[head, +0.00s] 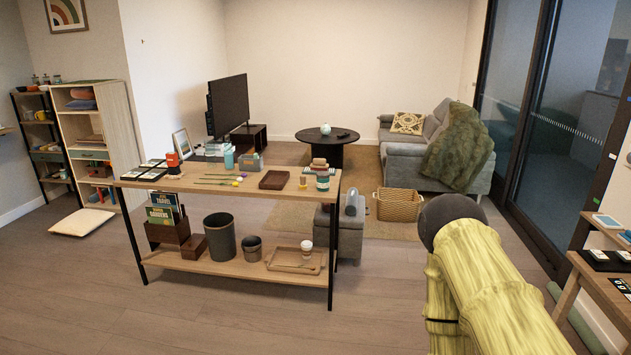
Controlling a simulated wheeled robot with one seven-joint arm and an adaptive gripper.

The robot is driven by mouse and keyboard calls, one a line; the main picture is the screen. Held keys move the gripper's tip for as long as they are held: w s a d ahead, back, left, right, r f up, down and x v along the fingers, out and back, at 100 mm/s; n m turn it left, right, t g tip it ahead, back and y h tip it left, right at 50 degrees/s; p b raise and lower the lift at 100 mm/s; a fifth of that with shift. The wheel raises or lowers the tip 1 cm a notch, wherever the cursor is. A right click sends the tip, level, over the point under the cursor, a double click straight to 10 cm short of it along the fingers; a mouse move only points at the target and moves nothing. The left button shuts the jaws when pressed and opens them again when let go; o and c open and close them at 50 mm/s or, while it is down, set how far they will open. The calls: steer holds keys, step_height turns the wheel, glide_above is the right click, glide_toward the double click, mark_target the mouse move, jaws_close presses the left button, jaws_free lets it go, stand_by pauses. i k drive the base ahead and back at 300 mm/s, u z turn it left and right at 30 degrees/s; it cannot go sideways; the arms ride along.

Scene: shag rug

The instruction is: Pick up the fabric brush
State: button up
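I cannot pick out the fabric brush with certainty in the head view; the small things on the wooden console table (215,190) are too small to tell apart fully. On its top lie several thin sticks, a small brown tray (273,180), a teal cup (228,158) and a stack of small items at the right end. My arm, with a yellow rough surface and a dark rounded end, reaches up from the bottom right. My gripper's fingers are not visible.
The console's lower shelf holds a dark bin (220,238) and a wooden tray (284,261). A wicker basket (398,206) and grey sofa (408,165) stand behind. Another wooden table (595,290) is at right. The floor before the console is clear.

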mark_target(317, 164)
steer(key=u, duration=0.05)
steer(key=i, duration=2.95)
steer(key=u, duration=0.2)
